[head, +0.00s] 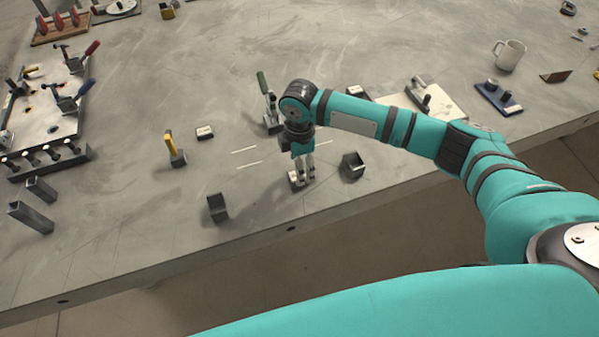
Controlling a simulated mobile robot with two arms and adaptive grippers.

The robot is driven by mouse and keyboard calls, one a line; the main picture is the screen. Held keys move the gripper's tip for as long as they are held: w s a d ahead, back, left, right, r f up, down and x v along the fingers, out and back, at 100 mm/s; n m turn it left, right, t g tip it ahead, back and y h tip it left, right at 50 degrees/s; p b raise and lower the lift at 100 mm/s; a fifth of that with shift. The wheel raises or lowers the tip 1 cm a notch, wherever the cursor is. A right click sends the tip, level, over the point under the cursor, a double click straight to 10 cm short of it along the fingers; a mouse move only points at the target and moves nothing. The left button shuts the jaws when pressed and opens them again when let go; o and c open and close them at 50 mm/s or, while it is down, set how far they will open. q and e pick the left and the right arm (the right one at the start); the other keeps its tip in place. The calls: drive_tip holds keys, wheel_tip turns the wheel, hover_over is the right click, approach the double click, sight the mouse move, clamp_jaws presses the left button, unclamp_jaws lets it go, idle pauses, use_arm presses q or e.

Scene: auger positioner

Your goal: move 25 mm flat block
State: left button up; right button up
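My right gripper (303,177) points down at the table near its front edge, in the middle of the head view. A small pale flat block (294,180) with dark sides sits right at its fingertips. The fingers cover part of this block, and I cannot tell whether they are shut on it or only beside it. A similar small flat block (205,132) with a pale top lies apart on the table to the left. No size marking can be read on either. My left gripper is not in view.
Dark angled pieces (218,207) and (353,165) stand either side of the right gripper. A green-handled clamp (268,103) stands behind it, and a yellow-handled tool (175,150) to the left. A fixture plate (45,115) fills the far left; a mug (509,54) stands back right.

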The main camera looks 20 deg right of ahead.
drive_tip(key=shift+f, duration=2.55)
drive_tip(key=shift+c, duration=0.5)
clamp_jaws()
